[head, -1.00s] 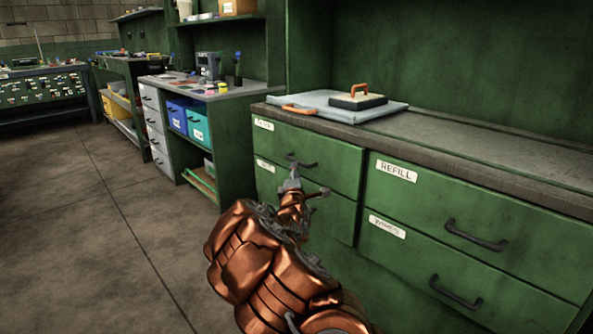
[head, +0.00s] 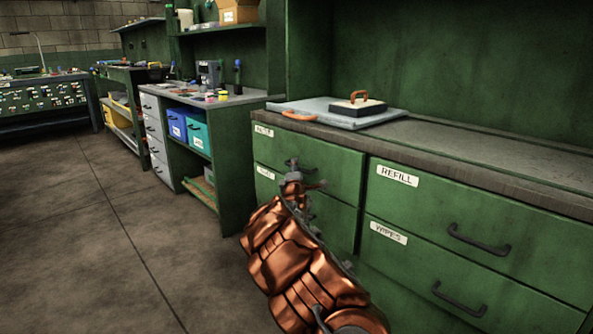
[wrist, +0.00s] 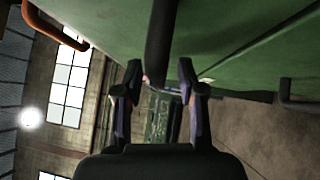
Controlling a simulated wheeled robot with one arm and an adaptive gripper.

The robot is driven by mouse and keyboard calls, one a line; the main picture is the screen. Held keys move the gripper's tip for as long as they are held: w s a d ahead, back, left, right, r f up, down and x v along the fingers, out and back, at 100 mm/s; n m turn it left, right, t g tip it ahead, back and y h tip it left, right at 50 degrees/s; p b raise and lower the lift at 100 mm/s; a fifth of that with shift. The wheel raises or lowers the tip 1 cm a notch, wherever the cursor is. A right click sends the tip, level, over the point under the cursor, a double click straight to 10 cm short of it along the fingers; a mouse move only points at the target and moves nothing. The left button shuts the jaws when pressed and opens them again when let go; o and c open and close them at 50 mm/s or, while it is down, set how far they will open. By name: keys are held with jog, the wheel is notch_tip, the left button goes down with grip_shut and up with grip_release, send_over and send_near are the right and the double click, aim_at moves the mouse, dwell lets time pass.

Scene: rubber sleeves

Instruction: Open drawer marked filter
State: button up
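The upper left green drawer (head: 330,168) is closed and has a small white label (head: 264,130), too blurred to read surely. My gripper (head: 296,178) is at this drawer's dark bar handle (head: 292,163), partly covering it in the head view. In the wrist view, my two fingers (wrist: 160,80) are apart, and a dark handle bar (wrist: 161,45) reaches between their tips. Narrow gaps seem to show beside the bar, so I see no firm grip. My arm hides part of the lower left drawer (head: 335,215).
On the right are closed drawers marked REFILL (head: 450,205) and WIPES (head: 440,265). A flat grey case (head: 325,112) and a black block with an orange handle (head: 358,107) lie on the worktop. Open floor (head: 90,240) is to the left.

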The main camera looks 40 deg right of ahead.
jog(key=shift+w+d+r, duration=0.1)
jog(key=shift+w+d, duration=0.1)
dwell(0.3)
grip_shut()
dwell(0.5)
